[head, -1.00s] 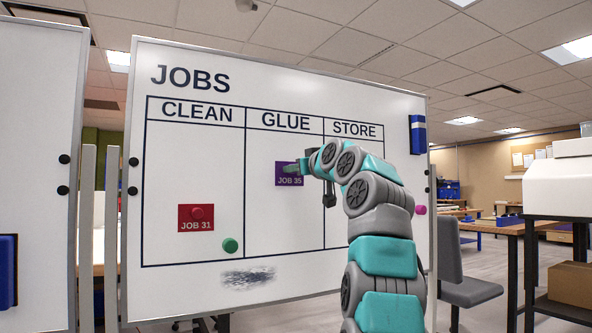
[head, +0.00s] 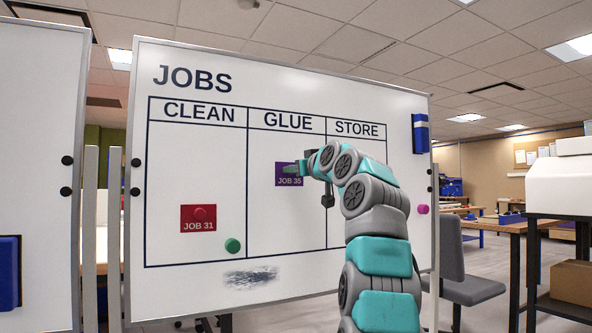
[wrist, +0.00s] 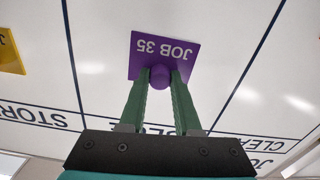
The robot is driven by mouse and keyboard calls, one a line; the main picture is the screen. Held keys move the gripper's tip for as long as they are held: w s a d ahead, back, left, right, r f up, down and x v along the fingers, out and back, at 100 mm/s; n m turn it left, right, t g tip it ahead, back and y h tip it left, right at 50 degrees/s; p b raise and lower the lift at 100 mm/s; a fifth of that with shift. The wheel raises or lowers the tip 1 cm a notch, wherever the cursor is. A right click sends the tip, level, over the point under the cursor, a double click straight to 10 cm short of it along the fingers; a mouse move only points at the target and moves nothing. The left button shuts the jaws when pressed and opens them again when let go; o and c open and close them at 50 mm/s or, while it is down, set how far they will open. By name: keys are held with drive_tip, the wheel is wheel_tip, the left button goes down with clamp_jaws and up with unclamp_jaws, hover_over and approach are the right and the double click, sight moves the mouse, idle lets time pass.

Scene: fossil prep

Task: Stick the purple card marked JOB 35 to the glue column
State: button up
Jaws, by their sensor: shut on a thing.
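The purple card marked JOB 35 (head: 289,181) is in the GLUE column of the whiteboard (head: 285,218), in its upper middle. In the wrist view the card (wrist: 186,47) appears upside down, between the column lines and flat or nearly flat to the board. I cannot tell if it touches. My gripper (wrist: 160,78) has its green fingers shut on the card's round purple knob (wrist: 160,77). In the head view my gripper (head: 299,168) covers part of the card.
A red JOB 31 card (head: 198,226) is in the CLEAN column. A green magnet (head: 233,245) sits near the line between CLEAN and GLUE. A yellow card (wrist: 10,52) shows on the STORE side. A pink magnet (head: 423,209) and blue holder (head: 420,134) are at the right edge.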

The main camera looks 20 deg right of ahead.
drive_tip(key=o, duration=1)
drive_tip(key=s+b, duration=0.4)
drive_tip(key=s, duration=0.3)
drive_tip(key=shift+d, duration=0.1)
